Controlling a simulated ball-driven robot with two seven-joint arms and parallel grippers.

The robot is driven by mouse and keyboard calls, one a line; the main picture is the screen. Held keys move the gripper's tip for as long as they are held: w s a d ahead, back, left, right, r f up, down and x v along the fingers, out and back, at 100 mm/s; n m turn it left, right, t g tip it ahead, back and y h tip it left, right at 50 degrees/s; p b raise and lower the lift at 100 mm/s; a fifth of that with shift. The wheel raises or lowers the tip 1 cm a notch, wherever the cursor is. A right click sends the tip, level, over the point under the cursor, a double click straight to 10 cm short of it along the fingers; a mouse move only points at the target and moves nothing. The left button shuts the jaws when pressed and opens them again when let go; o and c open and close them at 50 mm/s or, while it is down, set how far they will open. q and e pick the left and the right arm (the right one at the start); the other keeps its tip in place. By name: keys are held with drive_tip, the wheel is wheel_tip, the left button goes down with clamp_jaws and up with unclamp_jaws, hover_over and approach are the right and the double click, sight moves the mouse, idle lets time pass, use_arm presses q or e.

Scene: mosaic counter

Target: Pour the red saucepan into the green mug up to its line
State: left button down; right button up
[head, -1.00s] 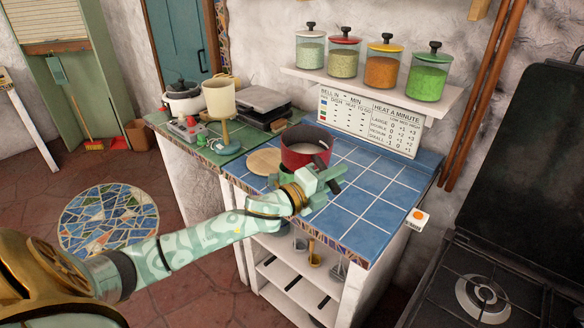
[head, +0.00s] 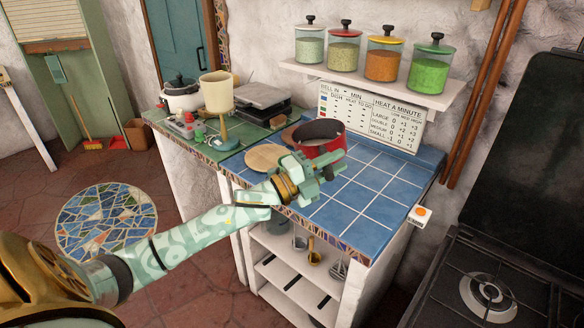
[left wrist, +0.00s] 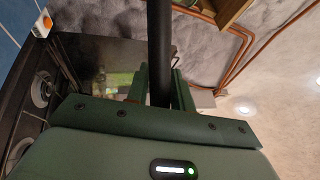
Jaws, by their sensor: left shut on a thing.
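The red saucepan (head: 322,150) is at the back of the blue tiled counter in the head view. Its dark inner wall shows, and I see no pale contents in it. How far it is tilted is hard to tell. My left gripper (head: 325,170) is in front of it, shut on its dark handle. In the left wrist view the handle (left wrist: 160,55) stands between the two fingers (left wrist: 158,88). I cannot make out the green mug or its line; the saucepan and my gripper may hide it. My right gripper is not in view.
A round wooden board (head: 265,157) lies left of the saucepan. A brown round thing (head: 290,135) is behind it. A cream cup-shaped thing on a green stand (head: 218,92) is at the back left. Jars stand on a shelf (head: 400,86) above. The right of the blue counter (head: 375,190) is clear.

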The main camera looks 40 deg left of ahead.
use_arm(q)
drive_tip(key=a+r+n+t+b, duration=0.2)
drive_tip(key=n, duration=0.1)
drive_tip(key=shift+s+r+t+b, duration=0.3)
drive_tip(key=shift+s+r+t, duration=0.05)
drive_tip(key=shift+r+t, duration=0.05)
drive_tip(key=shift+w+d+r, duration=0.1)
drive_tip(key=shift+w+r, duration=0.05)
drive_tip(key=shift+w+d, duration=0.4)
